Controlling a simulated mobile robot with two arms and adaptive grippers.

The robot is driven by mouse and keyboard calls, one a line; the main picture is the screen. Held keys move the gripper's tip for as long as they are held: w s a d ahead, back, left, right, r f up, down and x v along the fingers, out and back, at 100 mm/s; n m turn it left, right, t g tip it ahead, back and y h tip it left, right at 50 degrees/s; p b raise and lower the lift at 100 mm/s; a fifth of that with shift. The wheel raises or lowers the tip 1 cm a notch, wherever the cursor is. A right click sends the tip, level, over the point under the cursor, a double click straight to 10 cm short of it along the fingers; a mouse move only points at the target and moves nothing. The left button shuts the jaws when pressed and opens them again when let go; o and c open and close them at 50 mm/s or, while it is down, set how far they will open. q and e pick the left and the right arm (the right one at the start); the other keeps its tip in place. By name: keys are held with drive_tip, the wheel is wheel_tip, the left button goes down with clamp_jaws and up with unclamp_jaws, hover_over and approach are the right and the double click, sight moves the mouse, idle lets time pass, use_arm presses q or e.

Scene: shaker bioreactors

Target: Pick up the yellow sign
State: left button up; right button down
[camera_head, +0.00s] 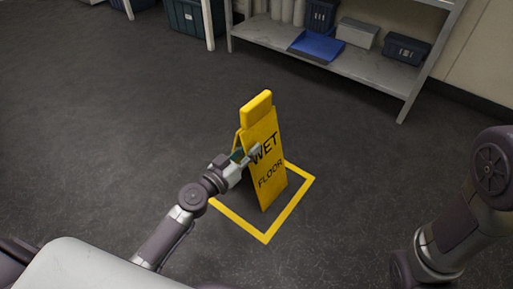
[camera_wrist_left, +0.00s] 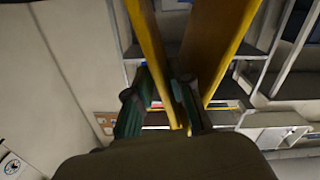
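The yellow wet floor sign (camera_head: 268,172) stands upright on the dark floor in the head view, its two panels spread below the top. My left gripper (camera_head: 247,157) is at the upper part of the sign, partly overlapping its lettering. In the left wrist view, the sign's two yellow panels (camera_wrist_left: 228,45) come down from the top. The green fingers of my left gripper (camera_wrist_left: 163,108) are apart, with the edge of one panel between them. Background shows between the left finger and that panel. My right gripper is out of view.
A yellow square outline (camera_head: 240,222) marks the floor around the sign's foot. A grey shelf (camera_head: 350,65) with a blue tray (camera_head: 316,46) and boxes stands at the back. The floor left of the sign is clear. My right arm is at the right.

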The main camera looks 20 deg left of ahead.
sight(259, 138)
use_arm(q)
drive_tip(key=x, duration=0.4)
drive_tip(key=shift+a+r+p, duration=0.2)
drive_tip(key=shift+r+p, duration=0.2)
drive_tip(key=shift+w+d, duration=0.15)
drive_tip(key=shift+w, duration=0.35)
clamp_jaws()
